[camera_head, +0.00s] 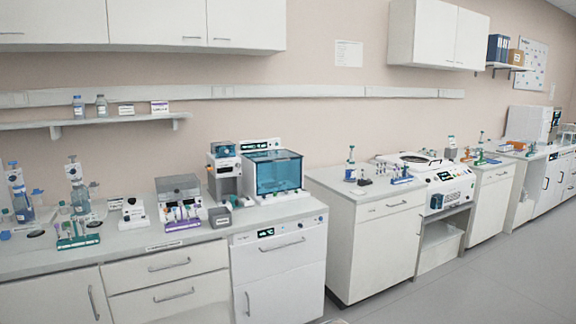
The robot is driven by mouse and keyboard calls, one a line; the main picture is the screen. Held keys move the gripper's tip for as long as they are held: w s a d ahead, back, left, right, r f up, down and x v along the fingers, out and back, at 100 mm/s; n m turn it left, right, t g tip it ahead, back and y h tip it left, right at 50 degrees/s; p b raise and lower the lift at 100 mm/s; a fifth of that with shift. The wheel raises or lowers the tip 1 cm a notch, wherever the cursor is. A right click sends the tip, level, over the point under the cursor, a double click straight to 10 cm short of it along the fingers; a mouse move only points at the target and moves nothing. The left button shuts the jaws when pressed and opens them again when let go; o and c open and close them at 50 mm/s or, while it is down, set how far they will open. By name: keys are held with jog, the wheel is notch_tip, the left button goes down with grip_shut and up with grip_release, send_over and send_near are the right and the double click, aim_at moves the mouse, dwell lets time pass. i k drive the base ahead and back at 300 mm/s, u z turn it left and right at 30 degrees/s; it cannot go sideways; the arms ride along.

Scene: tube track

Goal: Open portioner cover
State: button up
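What looks like the portioner (226,178) is a white and grey bench machine with a small display, near the right end of the left bench. Beside it, a box-shaped, see-through teal cover (279,174) stands over a white base. The cover appears closed, with no clear gap at its lower edge. I cannot tell for sure which machine the portioner is, as no label is readable. My gripper is not in view.
Tube racks (181,219), a grey box (219,217) and bottles stand on the left bench (135,239). Grey floor (480,270) is clear at front right.

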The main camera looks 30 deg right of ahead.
aim_at(275, 156)
jog(key=k, duration=0.3)
jog(key=z, duration=0.2)
jog(key=i, duration=0.5)
jog(key=z, duration=0.5)
jog(key=i, duration=1.55)
jog(key=u, duration=0.45)
jog(key=i, duration=0.65)
jog(key=u, duration=0.75)
jog(key=i, duration=0.6)
jog(key=u, duration=0.4)
